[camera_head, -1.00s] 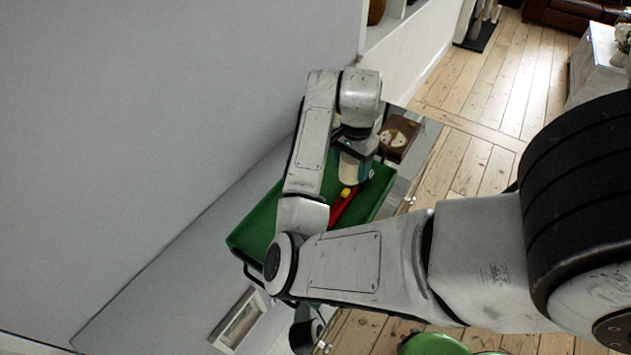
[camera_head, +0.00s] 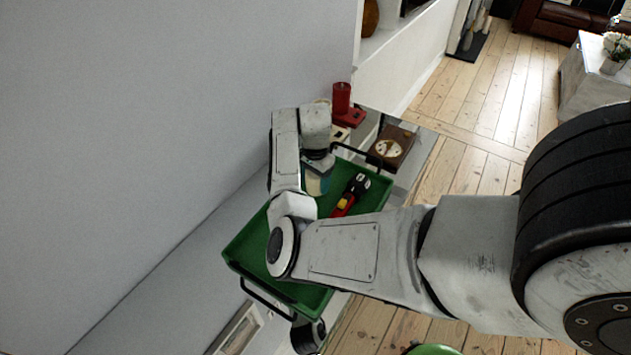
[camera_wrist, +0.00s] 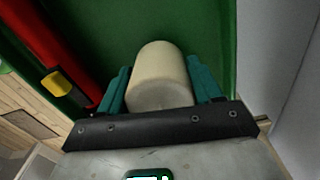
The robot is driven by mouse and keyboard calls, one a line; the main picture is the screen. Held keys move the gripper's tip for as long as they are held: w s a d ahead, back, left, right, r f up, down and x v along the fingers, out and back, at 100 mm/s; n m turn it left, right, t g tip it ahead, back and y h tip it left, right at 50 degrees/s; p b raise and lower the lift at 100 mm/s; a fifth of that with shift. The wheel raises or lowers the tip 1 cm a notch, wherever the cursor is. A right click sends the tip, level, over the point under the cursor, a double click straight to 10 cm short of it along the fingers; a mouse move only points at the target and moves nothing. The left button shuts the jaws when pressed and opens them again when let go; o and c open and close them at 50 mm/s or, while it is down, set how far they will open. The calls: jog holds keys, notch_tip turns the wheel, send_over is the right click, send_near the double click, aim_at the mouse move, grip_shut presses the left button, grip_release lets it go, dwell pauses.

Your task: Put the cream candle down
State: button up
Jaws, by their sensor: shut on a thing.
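The cream candle (camera_wrist: 160,72) is a plain, pale cylinder between the teal finger pads of my gripper (camera_wrist: 160,90) in the wrist view. My gripper is shut on it. In the head view, my gripper (camera_head: 317,172) and the candle (camera_head: 316,186) are over the far left part of a green tray (camera_head: 248,240), partly hidden by my arm. Green tray surface shows behind the candle in the wrist view; I cannot tell whether the candle touches it.
A red tool (camera_head: 346,202) with yellow and black parts lies in the tray, right of the candle. A red candle (camera_head: 341,98) and a wooden box with a pale dial (camera_head: 391,148) stand beyond the tray. A grey wall (camera_head: 180,110) rises close on the left.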

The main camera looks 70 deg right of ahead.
jog(key=shift+f, duration=0.65)
jog(key=shift+f, duration=0.2)
jog(key=o, duration=1.2)
jog(key=shift+r, duration=0.1)
notch_tip(320, 180, up, 12)
jog(key=shift+r+b, duration=0.1)
jog(key=shift+b, duration=0.7)
